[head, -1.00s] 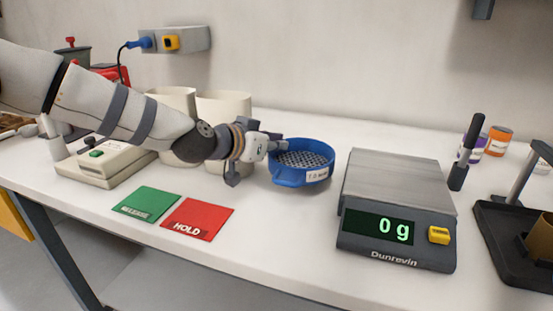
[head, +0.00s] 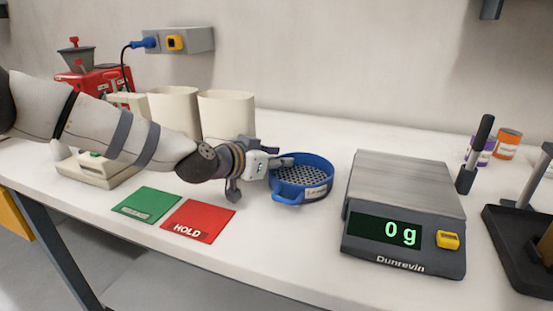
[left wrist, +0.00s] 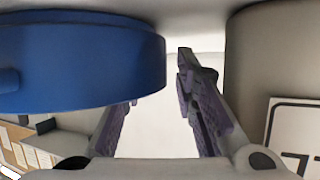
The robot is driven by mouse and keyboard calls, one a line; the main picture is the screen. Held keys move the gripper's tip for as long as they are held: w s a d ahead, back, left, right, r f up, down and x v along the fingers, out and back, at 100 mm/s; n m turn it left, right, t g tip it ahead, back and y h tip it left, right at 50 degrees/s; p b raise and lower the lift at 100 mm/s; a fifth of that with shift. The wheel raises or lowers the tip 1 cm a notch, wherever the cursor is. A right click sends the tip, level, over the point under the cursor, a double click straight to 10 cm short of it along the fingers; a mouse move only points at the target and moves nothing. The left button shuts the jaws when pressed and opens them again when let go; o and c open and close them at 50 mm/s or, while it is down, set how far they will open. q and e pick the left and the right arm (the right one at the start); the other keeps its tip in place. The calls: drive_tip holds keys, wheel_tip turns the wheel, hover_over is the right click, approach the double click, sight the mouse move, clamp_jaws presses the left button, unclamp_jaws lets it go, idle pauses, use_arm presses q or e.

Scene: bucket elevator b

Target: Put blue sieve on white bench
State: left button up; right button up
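The blue sieve (head: 318,191), a round pan with a perforated grey floor and a small front handle, appears to rest on the white bench (head: 300,240), left of the scale. My left gripper (head: 258,172) is at the sieve's left side, with its fingers spread. One finger reaches the sieve's rim; I cannot tell whether it touches. In the left wrist view the sieve wall (left wrist: 85,65) fills the upper left and hides part of one finger. The gap between the fingers (left wrist: 155,95) shows only pale bench. My right gripper is not in view.
A scale (head: 405,190) reading 0 g stands right of the sieve. Two cream containers (head: 226,115) stand close behind my gripper. Green (head: 147,204) and red HOLD (head: 198,221) cards lie in front. A dark stand (head: 515,240) is at far right.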

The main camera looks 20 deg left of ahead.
use_arm(q)
drive_tip(key=shift+r, duration=0.2)
drive_tip(key=p+v, duration=0.1)
drive_tip(key=v, duration=0.3)
drive_tip(key=r+p+v, duration=0.1)
drive_tip(key=v, duration=0.3)
drive_tip(key=shift+s+r+p, duration=0.1)
drive_tip(key=shift+r+p, duration=0.1)
drive_tip(key=shift+p, duration=0.1)
drive_tip(key=shift+s+a, duration=0.3)
drive_tip(key=shift+s, duration=0.55)
drive_tip(key=shift+s+a, duration=0.35)
drive_tip(key=shift+s, duration=0.45)
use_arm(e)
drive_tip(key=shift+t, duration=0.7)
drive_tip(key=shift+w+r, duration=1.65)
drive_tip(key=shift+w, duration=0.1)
